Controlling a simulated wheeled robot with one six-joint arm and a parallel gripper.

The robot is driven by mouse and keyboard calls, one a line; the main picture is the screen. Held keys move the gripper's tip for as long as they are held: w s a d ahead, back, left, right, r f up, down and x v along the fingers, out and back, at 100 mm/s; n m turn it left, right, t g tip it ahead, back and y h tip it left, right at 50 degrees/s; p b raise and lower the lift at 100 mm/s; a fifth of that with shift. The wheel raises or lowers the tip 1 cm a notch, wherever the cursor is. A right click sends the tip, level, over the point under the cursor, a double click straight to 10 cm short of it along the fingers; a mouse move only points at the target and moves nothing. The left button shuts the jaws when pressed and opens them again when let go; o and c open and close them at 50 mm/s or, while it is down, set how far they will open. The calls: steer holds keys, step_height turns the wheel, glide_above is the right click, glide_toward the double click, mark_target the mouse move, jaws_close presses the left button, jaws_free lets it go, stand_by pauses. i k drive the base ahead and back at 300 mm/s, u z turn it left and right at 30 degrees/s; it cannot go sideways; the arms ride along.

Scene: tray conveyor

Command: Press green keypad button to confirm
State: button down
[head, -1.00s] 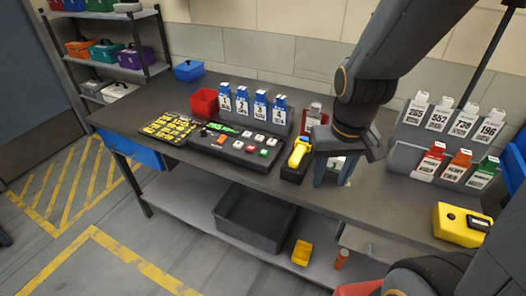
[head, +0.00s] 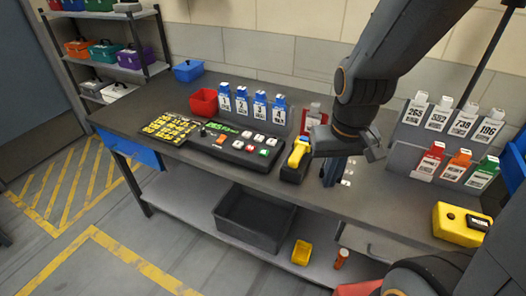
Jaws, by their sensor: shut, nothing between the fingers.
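The keypad (head: 219,152) is a dark slanted panel on the workbench with a green lit display (head: 222,127) and several small buttons. The green button (head: 265,153) is at the right end of its lower row, near a red one (head: 250,148). My gripper (head: 331,180) points down over the bench, to the right of the keypad and apart from it. Its fingers are together with nothing between them. A yellow handheld scanner (head: 299,153) in a dark holder lies between the gripper and the keypad.
Yellow labels on a board (head: 168,128) lie left of the keypad. Blue numbered tags (head: 242,101) stand behind it, beside a red bin (head: 203,102). Tag racks (head: 405,158) and a yellow device (head: 461,225) are at the right. The space directly above the keypad is clear.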

mark_target(263, 152)
steer(key=z, duration=0.35)
steer(key=k, duration=0.85)
steer(key=z, duration=0.6)
steer(key=k, duration=0.5)
steer(key=u, duration=0.6)
steer(key=i, duration=0.95)
